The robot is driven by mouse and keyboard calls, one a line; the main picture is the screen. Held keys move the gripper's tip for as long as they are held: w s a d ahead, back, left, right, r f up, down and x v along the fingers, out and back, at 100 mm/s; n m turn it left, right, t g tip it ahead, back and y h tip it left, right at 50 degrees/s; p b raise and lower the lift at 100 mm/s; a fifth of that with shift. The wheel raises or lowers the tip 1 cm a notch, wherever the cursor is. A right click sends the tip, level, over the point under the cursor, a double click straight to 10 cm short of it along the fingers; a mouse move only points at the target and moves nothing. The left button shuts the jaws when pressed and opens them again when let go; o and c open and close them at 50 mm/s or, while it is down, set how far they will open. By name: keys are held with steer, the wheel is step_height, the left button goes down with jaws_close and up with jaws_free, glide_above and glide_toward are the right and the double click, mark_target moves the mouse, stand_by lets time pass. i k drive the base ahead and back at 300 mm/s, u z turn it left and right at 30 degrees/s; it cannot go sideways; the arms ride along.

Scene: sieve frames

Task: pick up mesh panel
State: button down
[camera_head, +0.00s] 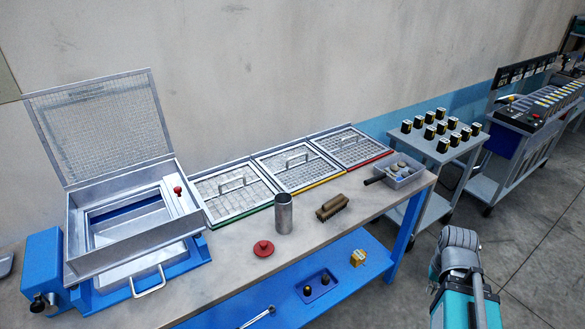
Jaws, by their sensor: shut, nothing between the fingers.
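Three framed mesh panels lie in a row on trays along the back of the workbench, each with a raised metal handle. The left mesh panel (222,203) has a green front edge, the middle mesh panel (306,180) a yellow one, and the right mesh panel (358,157) a red one. A larger mesh screen (105,130) stands upright, leaning back, behind the open metal box of the blue machine at the left. My arm shows at the lower right, in front of the bench and apart from all panels. My gripper is not visible.
A metal cylinder (284,213), a brown brush-like block (332,207), a red lid (263,249) and a grey bin (399,174) stand on the bench (225,270) in front of the panels. The blue sieve machine (42,262) fills the left end. A cart (420,148) with several black containers stands right.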

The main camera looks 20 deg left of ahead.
mark_target(338, 170)
steer(key=u, duration=0.9)
steer(key=i, duration=1)
steer(key=u, duration=0.05)
steer(key=k, duration=0.5)
steer(key=z, duration=0.1)
